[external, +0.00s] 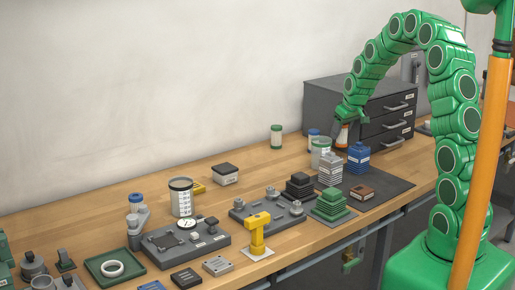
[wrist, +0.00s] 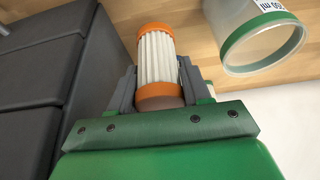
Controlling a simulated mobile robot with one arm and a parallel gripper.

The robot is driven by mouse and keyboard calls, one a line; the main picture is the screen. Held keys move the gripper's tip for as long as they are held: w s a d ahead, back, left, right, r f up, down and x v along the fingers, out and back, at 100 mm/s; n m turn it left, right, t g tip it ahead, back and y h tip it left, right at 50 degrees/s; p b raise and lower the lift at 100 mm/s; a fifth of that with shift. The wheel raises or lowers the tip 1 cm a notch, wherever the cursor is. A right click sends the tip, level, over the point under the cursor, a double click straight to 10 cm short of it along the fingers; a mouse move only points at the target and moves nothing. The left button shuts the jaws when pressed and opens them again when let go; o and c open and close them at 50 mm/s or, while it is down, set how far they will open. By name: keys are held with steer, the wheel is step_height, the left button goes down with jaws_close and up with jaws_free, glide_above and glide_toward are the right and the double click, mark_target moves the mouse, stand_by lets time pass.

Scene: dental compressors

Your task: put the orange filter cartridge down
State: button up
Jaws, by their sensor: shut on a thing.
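The orange filter cartridge (wrist: 157,58) has white pleats between two orange end rings. In the wrist view it sits between the fingers of my gripper (wrist: 158,85), which is shut on it. In the external view the cartridge (external: 342,136) shows as a small orange and white piece under my gripper (external: 345,118), in front of the dark drawer cabinet. I cannot tell whether its lower end touches the table.
A clear container with a green rim (wrist: 265,40) is close to the cartridge on the right in the wrist view. The dark drawer cabinet (wrist: 45,75) is close on the left.

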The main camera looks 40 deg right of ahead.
mark_target(340, 144)
steer(key=shift+f, duration=2.8)
steer(key=shift+f, duration=0.15)
steer(key=o, duration=1.2)
steer(key=v, duration=1.1)
steer(key=shift+s+r, duration=0.1)
steer(key=shift+r, duration=0.25)
steer(key=shift+s+a+r, duration=0.1)
steer(key=shift+s+r, duration=0.1)
steer(key=shift+r, duration=0.1)
